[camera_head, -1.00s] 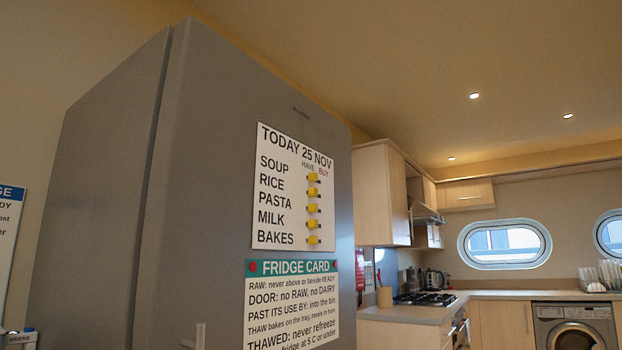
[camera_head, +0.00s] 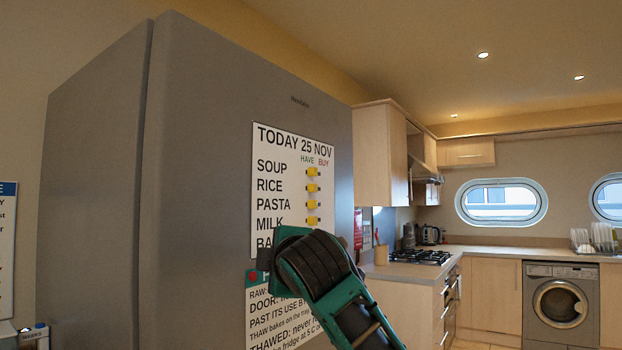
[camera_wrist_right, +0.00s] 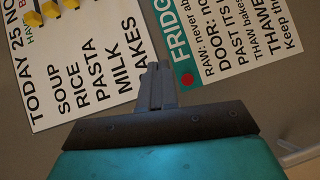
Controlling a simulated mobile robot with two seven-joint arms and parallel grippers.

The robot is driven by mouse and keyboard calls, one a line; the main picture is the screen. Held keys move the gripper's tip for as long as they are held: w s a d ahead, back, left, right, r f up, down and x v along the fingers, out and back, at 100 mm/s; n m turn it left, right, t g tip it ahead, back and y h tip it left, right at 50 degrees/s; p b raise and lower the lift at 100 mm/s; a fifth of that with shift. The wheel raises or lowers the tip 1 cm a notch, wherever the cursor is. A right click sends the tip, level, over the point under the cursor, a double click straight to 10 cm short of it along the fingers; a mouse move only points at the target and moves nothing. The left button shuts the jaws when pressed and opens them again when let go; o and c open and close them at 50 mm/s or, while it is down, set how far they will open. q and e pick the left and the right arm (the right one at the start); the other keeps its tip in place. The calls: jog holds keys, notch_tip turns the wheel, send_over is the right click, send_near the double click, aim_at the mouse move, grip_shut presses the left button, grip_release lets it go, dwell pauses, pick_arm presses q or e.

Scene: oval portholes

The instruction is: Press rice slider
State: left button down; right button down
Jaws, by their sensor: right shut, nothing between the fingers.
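The rice slider (camera_head: 312,188) is the second yellow knob down on the white TODAY 25 NOV list (camera_head: 265,170) on the fridge front. It sits at the HAVE side, in line with the soup, pasta and milk knobs. My right gripper (camera_head: 262,262) is below and left of it, near the BAKES row and the top of the fridge card. In the right wrist view its fingers (camera_wrist_right: 155,70) are shut and empty, between list and card. There the rice slider (camera_wrist_right: 50,9) shows at the top left edge. The bakes knob is hidden behind my arm in the head view.
The fridge card (camera_head: 270,320) is partly covered by my right arm. The grey fridge (camera_head: 200,180) fills the left. Wall cupboards (camera_head: 382,155), a hob (camera_head: 420,257) and a washing machine (camera_head: 560,303) stand further back. A pale handle (camera_wrist_right: 300,155) shows at the lower right of the wrist view.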

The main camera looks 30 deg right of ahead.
jog(key=s+d+r+h, duration=0.1)
jog(key=s+r, duration=0.1)
jog(key=r, duration=0.4)
jog(key=s+d+r+h, duration=0.1)
jog(key=s+d+r, duration=0.1)
jog(key=r, duration=0.4)
jog(key=shift+d+r+t+p, duration=0.3)
jog(key=shift+r+t+p, duration=0.1)
jog(key=shift+w, duration=0.15)
jog(key=p, duration=0.2)
send_near(308, 187)
jog(key=w, duration=0.1)
jog(key=w+a, duration=0.1)
jog(key=w, duration=0.2)
jog(key=shift+a, duration=0.35)
jog(key=d, duration=0.2)
jog(key=w+d, duration=0.1)
jog(key=shift+w+d+f+p, duration=0.1)
jog(key=shift+w+d+p, duration=0.2)
jog(key=shift+d, duration=0.1)
